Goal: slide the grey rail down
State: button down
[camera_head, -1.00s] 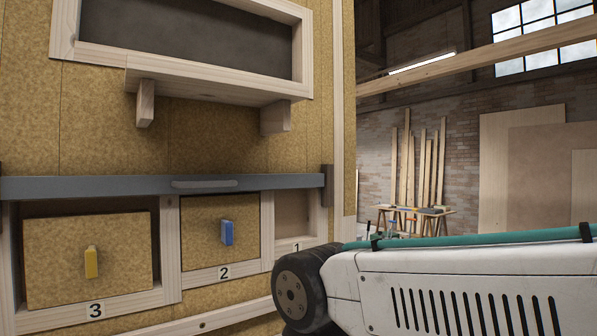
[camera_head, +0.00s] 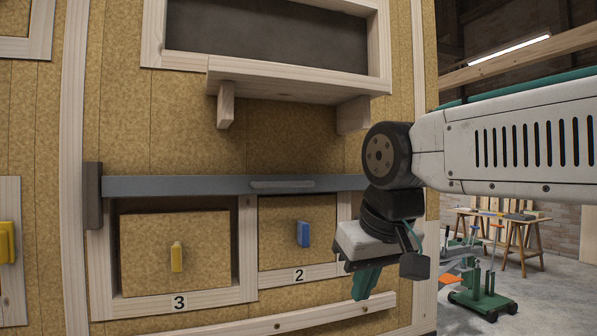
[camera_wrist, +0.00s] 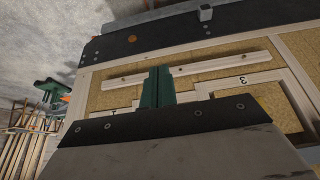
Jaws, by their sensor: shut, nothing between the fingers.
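The grey rail (camera_head: 215,186) runs level across the wall, over the tops of compartments 3 and 2. A lighter grey handle (camera_head: 282,184) sits on its front. Its left end is at a dark bracket (camera_head: 93,196); its right end is hidden behind my arm. My gripper (camera_head: 362,292) is below and right of the handle, in front of the wall near the lower wooden strip, apart from the rail. Its green fingers are together and empty. They also show in the wrist view (camera_wrist: 157,88).
Compartment 3 holds a panel with a yellow knob (camera_head: 176,256); compartment 2 has a blue knob (camera_head: 303,233). A wooden shelf box (camera_head: 300,84) on two brackets juts out above the rail. A screwed wooden strip (camera_head: 250,327) runs below.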

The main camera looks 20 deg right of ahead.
jog(key=w+r+t, duration=0.2)
jog(key=w+r, duration=0.3)
jog(key=r, duration=0.3)
jog(key=w+a+r+t, duration=0.1)
jog(key=w+r+t, duration=0.1)
jog(key=w+r, duration=0.3)
jog(key=w+r+t, duration=0.2)
jog(key=w+r, duration=0.3)
jog(key=r, duration=0.8)
jog(key=shift+w+a+r, duration=0.15)
jog(key=shift+w+a, duration=0.05)
jog(key=shift+w, duration=0.1)
send_near(297, 190)
notch_tip(297, 190, up, 3)
jog(key=a, duration=0.2)
jog(key=f, duration=0.1)
jog(key=w+f, duration=0.1)
jog(key=f, duration=0.1)
jog(key=shift+w+a+f, duration=0.15)
jog(key=shift+w+f, duration=0.15)
jog(key=shift+w, duration=0.05)
jog(key=shift+f, duration=2.3)
